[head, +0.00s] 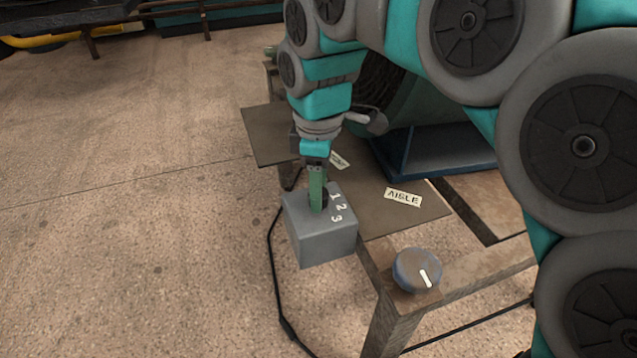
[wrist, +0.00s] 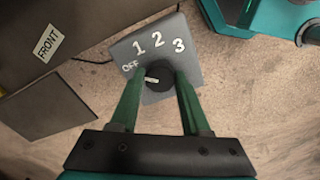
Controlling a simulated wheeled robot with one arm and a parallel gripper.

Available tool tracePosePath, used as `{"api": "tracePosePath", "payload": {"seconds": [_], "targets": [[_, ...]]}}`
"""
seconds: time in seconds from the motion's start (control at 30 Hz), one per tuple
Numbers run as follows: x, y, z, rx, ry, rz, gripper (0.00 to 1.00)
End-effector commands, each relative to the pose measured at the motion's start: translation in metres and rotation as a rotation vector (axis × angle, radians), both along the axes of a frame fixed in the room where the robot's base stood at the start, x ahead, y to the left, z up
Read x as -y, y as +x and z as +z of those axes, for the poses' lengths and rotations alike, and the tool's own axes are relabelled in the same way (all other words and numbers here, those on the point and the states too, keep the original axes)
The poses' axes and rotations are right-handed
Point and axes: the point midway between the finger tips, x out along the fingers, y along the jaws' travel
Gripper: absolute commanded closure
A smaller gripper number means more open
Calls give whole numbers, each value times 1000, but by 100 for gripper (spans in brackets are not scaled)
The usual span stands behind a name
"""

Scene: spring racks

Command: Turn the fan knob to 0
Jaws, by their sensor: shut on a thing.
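The fan knob (wrist: 158,78) is a dark round dial on a grey control box (head: 322,240). White marks OFF, 1, 2 and 3 curve around it in the wrist view. The knob's pale pointer line points left, toward OFF. My gripper (head: 317,205) reaches straight down onto the top of the box. Its two green fingers are shut on the knob, one at each side. In the head view the fingers hide most of the knob and the OFF mark.
A second, larger grey knob (head: 417,270) with a white line sits on the wooden frame to the right. A brown panel carries an AISLE label (head: 403,197), and a FRONT label (wrist: 48,43) shows in the wrist view. A black cable (head: 272,270) runs from the box along the floor.

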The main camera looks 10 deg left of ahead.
Motion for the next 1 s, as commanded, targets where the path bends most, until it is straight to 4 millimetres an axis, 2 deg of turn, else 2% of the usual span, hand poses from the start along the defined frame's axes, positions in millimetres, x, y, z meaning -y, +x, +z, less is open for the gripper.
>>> {"api": "tracePosePath", "payload": {"seconds": [0.3,0.8,0.83,1.0], "targets": [[-1,1,1,4,4,107,100],[-1,1,1,4,3,125,100],[-1,1,1,4,3,125,52],[-1,1,1,3,2,124,33]]}}
